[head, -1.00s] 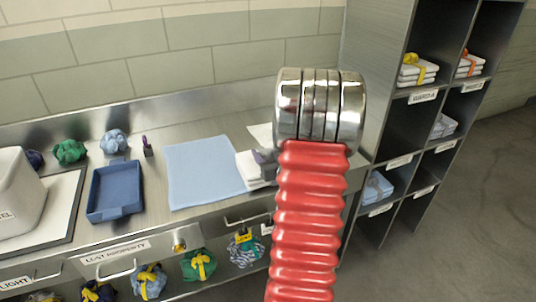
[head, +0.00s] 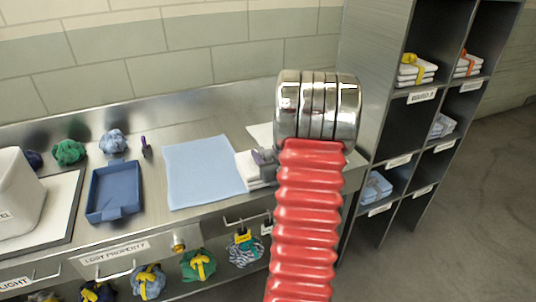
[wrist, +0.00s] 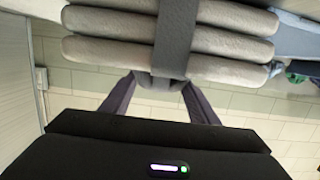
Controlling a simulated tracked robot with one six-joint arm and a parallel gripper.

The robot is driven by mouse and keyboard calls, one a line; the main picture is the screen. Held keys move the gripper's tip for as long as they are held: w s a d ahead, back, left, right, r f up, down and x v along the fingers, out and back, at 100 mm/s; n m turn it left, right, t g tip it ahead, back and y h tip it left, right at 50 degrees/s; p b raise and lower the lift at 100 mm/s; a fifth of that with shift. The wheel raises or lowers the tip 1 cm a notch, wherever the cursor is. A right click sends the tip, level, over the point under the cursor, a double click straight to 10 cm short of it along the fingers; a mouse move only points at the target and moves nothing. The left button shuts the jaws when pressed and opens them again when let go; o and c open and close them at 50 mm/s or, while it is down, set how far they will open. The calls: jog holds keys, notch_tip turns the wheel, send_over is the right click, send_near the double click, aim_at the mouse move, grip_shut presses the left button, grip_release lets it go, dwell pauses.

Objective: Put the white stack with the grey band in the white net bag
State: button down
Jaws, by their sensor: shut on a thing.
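The white folded stack with the grey band shows close up in the wrist view (wrist: 108,48). Its layers lie flat, with the dark grey band (wrist: 175,40) around the middle. My gripper (wrist: 158,82) is shut on the stack at the band. In the head view the stack (head: 247,170) is at the right side of the light blue cloth, partly hidden by my red arm. From this angle I cannot tell whether it touches the counter. I cannot make out a white net bag for certain; a white and dark patterned bag (head: 246,252) hangs below the counter.
The light blue cloth (head: 200,170) lies on the counter beside a blue tray (head: 115,190). Green (head: 69,152) and blue (head: 112,141) bundles lie behind. A metal cubby shelf (head: 370,75) stands at the right.

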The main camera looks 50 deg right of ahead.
jog(key=c, duration=0.7)
grip_release()
jog(key=shift+s+a+f+y, duration=0.1)
jog(key=shift+a+f+y, duration=0.1)
jog(key=shift+f, duration=0.3)
jog(key=shift+s+a+f+y, duration=0.1)
jog(key=shift+a+f, duration=0.1)
jog(key=shift+f, duration=0.25)
jog(key=shift+w+r, duration=0.1)
jog(key=shift+r, duration=0.5)
jog(key=v, duration=1.2)
jog(key=shift+r, duration=0.4)
jog(key=shift+w, duration=0.1)
jog(key=shift+w, duration=0.1)
